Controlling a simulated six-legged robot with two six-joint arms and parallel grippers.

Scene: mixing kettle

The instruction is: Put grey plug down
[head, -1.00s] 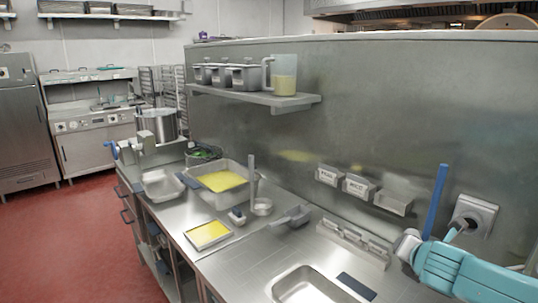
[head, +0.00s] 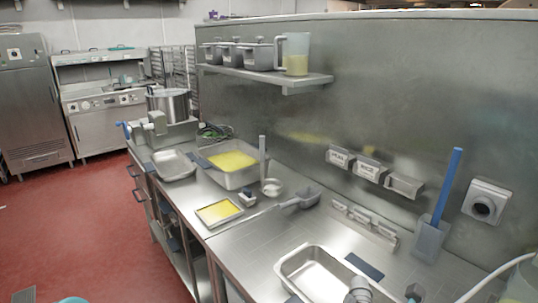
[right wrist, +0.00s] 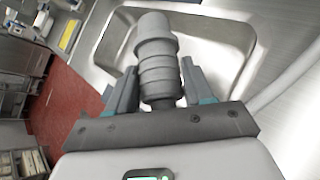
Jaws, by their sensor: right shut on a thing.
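The grey plug (right wrist: 155,50) has a ribbed body and sits between the fingers of my right gripper (right wrist: 158,88) in the right wrist view. The gripper is shut on it. Behind the plug is a steel basin (right wrist: 98,48). In the head view the grey plug (head: 360,288) shows at the bottom edge, in front of the basin (head: 283,270). How high it is above the counter I cannot tell. The wall socket (head: 484,204) has an open, empty face. My left gripper is not in view.
A blue-handled scraper (head: 447,190) leans against the wall. A white cable (head: 497,274) curves at lower right. The counter (head: 250,250) left of the basin is clear; a scoop (head: 300,199) lies behind.

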